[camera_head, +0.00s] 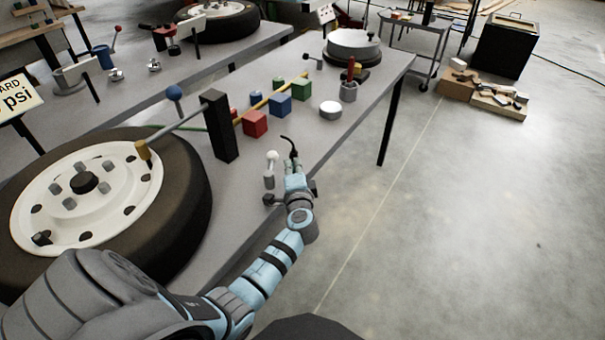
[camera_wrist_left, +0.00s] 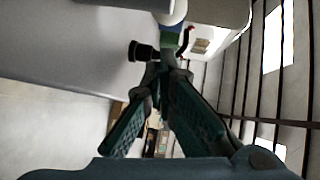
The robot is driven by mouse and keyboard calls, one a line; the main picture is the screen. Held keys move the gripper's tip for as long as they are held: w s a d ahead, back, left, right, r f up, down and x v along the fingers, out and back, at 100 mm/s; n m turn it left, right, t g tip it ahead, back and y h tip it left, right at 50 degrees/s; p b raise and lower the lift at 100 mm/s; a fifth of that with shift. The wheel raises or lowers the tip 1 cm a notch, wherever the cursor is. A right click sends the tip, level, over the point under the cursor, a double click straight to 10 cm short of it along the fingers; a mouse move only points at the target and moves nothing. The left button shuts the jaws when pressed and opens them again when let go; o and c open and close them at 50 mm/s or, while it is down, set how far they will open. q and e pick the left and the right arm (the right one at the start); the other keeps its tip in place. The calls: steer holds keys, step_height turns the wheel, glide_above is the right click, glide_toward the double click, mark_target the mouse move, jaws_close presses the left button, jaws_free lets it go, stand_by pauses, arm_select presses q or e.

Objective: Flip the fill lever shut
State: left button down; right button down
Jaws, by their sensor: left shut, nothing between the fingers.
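A lever with a white ball knob (camera_head: 271,158) stands upright on a short grey post near the front edge of the grey bench. My left gripper (camera_head: 291,157) is just right of it in the head view, shut and empty, its dark fingers pointing away from me. In the left wrist view, the shut fingertips (camera_wrist_left: 163,75) are close to a black knob-like part (camera_wrist_left: 143,52). A pale rounded piece (camera_wrist_left: 170,10) shows at the top of that view. I cannot tell whether the fingers touch the lever. My right gripper is out of view.

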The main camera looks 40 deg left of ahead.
arm_select(q)
steer(key=shift+s+a, duration=0.1)
steer(key=shift+a, duration=0.55)
steer(key=shift+s+a, duration=0.3)
steer(key=shift+a, duration=0.15)
steer(key=shift+w, duration=0.15)
steer(key=shift+a, duration=0.1)
steer(key=shift+n+g+y+b, duration=0.35)
steer(key=shift+n+g+y, duration=0.05)
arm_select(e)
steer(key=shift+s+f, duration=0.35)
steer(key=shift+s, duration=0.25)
